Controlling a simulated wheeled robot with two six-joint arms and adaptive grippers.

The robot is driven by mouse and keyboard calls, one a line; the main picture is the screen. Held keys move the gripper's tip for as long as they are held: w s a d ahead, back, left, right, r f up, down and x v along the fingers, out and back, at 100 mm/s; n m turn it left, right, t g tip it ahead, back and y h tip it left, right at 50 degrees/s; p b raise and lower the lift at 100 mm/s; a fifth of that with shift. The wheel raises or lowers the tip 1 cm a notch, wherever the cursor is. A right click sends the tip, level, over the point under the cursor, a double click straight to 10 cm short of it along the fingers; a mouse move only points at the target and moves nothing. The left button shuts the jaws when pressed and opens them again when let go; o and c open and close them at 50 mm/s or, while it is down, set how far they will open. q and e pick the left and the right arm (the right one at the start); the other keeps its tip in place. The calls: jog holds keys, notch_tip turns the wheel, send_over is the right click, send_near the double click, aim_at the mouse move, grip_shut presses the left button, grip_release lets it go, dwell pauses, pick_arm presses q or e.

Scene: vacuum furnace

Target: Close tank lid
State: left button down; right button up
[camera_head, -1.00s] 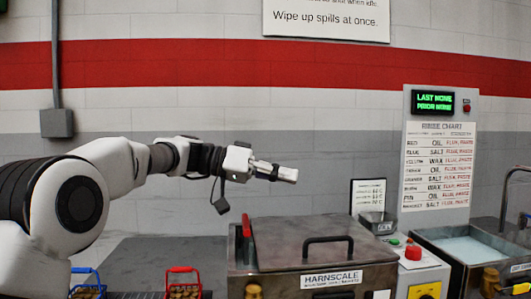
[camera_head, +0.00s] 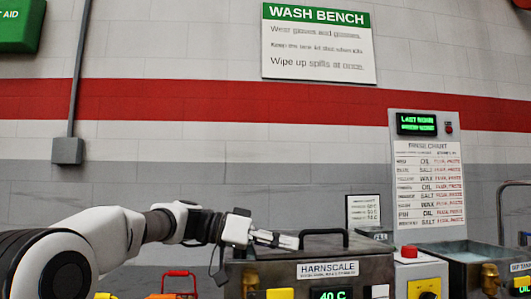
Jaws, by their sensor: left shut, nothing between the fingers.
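The tank (camera_head: 300,275) labelled HARNSCALE stands at the bottom centre, with a lit display below its label. Its metal lid (camera_head: 362,246) is seen almost edge-on and looks flat on top of the tank. A black bar handle (camera_head: 324,233) stands up from the lid. My left gripper (camera_head: 292,241) comes in from the left and is shut and empty. Its fingertips overlap the left end of the handle in the picture; I cannot tell whether they touch it or the lid. My right gripper is not in view.
A rinse chart panel (camera_head: 428,185) stands to the right, with a red button (camera_head: 408,251) by its base. A second tank (camera_head: 460,249) is at far right. A red-handled basket (camera_head: 180,274) is at the lower left. The grey wall behind carries signs.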

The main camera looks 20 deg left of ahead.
pick_arm(q)
jog(key=shift+d+f, duration=0.1)
jog(key=shift+f, duration=0.65)
jog(key=shift+s+r, duration=0.1)
jog(key=shift+r, duration=0.3)
jog(key=r+p, duration=0.1)
jog(key=r, duration=0.1)
jog(key=a+r+p, duration=0.1)
jog(key=r, duration=0.1)
jog(key=shift+a+r+p, duration=0.1)
jog(key=shift+r+p, duration=0.3)
jog(key=v, duration=0.6)
jog(key=s+v, duration=0.1)
jog(key=v, duration=0.1)
jog(key=shift+s+a+r+p, duration=0.1)
jog(key=shift+a+r+p, duration=0.1)
jog(key=shift+p, duration=0.15)
jog(key=shift+a, duration=0.1)
